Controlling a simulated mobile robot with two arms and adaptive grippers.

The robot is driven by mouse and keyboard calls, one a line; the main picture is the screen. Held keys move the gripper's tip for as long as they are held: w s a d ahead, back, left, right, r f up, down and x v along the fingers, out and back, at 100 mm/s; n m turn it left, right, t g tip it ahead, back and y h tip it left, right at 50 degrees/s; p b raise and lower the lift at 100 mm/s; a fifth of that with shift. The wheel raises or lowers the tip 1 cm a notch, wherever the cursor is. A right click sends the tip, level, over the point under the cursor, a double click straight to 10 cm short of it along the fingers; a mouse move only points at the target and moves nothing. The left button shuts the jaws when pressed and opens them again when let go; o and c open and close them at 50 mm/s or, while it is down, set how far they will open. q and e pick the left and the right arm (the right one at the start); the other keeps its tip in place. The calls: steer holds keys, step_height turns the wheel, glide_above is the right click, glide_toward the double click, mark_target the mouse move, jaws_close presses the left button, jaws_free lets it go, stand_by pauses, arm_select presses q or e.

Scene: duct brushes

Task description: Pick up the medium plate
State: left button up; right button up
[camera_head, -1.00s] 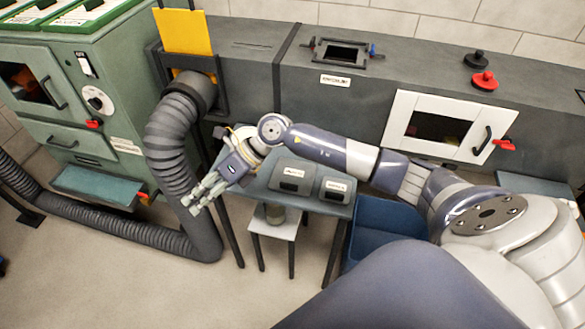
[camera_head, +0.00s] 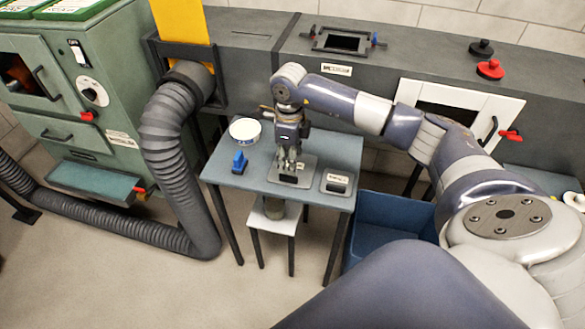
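Two grey plates with dark blocks and small labels lie on the blue-grey table (camera_head: 225,172). The larger plate (camera_head: 310,166) is near the middle of the table, and the smaller plate (camera_head: 337,190) is to its right. The labels are too small to read, so I cannot tell by name which is the medium plate. My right gripper (camera_head: 290,165) points down over the larger plate, with its fingertips close to the dark block. I cannot tell whether they touch it or how far the fingers are closed. My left gripper is out of view.
A white-and-blue round container (camera_head: 245,130) and a blue object (camera_head: 240,162) stand on the table's left part. A ribbed hose (camera_head: 170,140) runs left of the table. A blue bin (camera_head: 372,235) is at its right, and a low white stool (camera_head: 265,222) is below.

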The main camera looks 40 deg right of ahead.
mark_target(288, 176)
steer(key=f+b, duration=0.2)
steer(key=f, duration=0.1)
steer(key=f+b, duration=0.1)
steer(key=f, duration=0.1)
steer(key=shift+s+a+f, duration=0.1)
steer(key=shift+s+a, duration=0.05)
steer(key=shift+a, duration=0.25)
steer(key=shift+c, duration=0.6)
jaws_close()
